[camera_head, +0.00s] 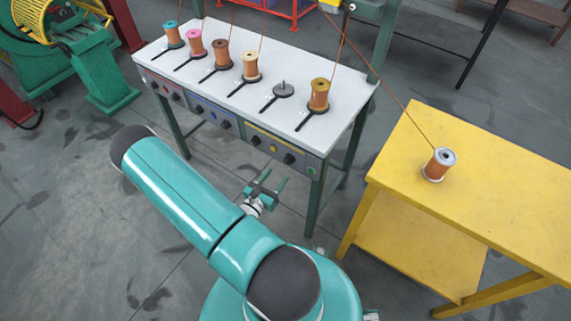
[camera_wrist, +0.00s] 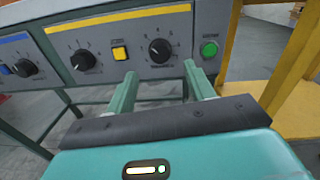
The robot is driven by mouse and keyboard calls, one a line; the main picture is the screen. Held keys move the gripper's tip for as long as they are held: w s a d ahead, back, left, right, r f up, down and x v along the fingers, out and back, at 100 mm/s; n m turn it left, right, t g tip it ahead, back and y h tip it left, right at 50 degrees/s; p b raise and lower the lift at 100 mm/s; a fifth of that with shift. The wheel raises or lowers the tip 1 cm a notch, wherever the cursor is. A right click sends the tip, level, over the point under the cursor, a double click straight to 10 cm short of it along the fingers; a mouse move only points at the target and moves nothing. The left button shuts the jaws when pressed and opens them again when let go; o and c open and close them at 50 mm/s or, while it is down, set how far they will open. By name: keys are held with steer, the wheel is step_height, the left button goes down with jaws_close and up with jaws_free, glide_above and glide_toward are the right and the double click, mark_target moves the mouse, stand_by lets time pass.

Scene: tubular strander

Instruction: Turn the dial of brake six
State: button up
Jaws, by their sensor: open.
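The rightmost black dial (camera_wrist: 160,50) sits on the grey front panel (camera_wrist: 180,27) under a yellow stripe, with printed marks around it. It also shows in the head view (camera_head: 289,158) at the right end of the table front. I take it as the dial of brake six; no label with that number is readable. My gripper (camera_wrist: 160,74) is open and empty. Its two green fingers point at the panel, one low on each side of the dial, apparently short of it. In the head view my gripper (camera_head: 275,178) is in front of the panel's right part.
A yellow button (camera_wrist: 119,52) and another black dial (camera_wrist: 83,60) lie left of the dial; a green button (camera_wrist: 209,49) lies right. Several spools stand on the white tabletop (camera_head: 215,75). A yellow table (camera_head: 500,200) with one spool (camera_head: 439,164) stands at the right.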

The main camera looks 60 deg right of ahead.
mark_target(287, 162)
steer(key=d, duration=0.7)
steer(key=shift+s+d, duration=0.1)
steer(key=shift+s, duration=0.25)
steer(key=c, duration=1)
